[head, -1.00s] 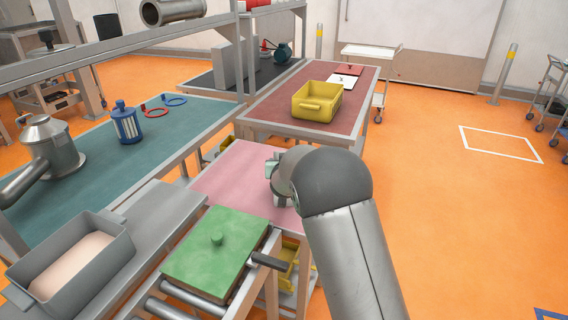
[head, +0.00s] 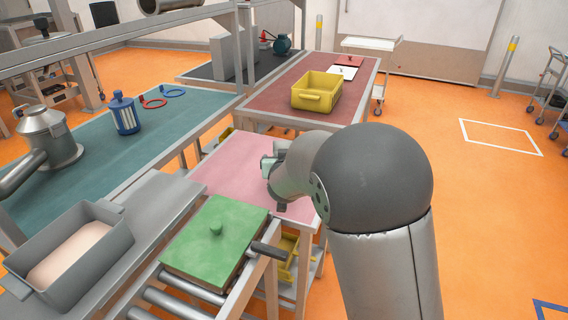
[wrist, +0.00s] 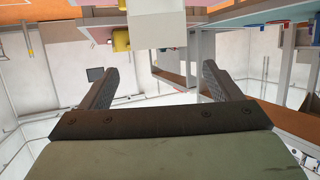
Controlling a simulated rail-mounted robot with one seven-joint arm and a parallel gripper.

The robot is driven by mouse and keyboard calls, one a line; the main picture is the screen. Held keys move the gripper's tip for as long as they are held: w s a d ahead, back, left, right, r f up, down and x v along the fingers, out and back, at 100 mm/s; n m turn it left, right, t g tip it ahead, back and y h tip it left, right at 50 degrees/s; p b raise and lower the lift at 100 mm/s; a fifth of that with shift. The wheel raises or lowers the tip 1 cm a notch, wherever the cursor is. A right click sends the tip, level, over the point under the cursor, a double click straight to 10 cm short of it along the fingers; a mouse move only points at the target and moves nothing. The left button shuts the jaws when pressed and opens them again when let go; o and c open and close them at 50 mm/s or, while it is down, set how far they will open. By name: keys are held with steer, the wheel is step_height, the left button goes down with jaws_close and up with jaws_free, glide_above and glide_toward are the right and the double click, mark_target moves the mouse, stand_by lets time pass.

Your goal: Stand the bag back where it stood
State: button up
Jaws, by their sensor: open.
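No bag can be made out for sure in the head view. In the wrist view a pale, blocky thing (wrist: 163,25) sits at the top middle, beyond my fingertips. I cannot tell whether it is the bag. My gripper (wrist: 155,75) is open, its two dark fingers spread wide, with nothing held between them. In the head view my gripper (head: 269,168) is over the pink tabletop (head: 228,168), partly hidden by my own arm. My arm also covers part of that table.
A green lid-like board (head: 222,250) with a knob lies on rollers in front of the pink top. A grey tray (head: 112,235) stands at left. A yellow bin (head: 318,95) stands on the dark red table behind. Orange floor (head: 480,210) at right is open.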

steer(key=s+d+f+g, duration=0.1)
steer(key=s+d+g, duration=0.3)
steer(key=s, duration=0.9)
steer(key=s+d+f+g, duration=0.1)
steer(key=s+d+g, duration=0.4)
steer(key=s+d, duration=0.4)
steer(key=s+d+f+g+h, duration=0.1)
steer(key=s+d+g, duration=0.3)
steer(key=s, duration=1.4)
steer(key=d+f, duration=0.1)
steer(key=d, duration=0.2)
steer(key=shift+s+m+g, duration=0.15)
steer(key=shift+m+g, duration=0.15)
steer(key=shift+m, duration=0.1)
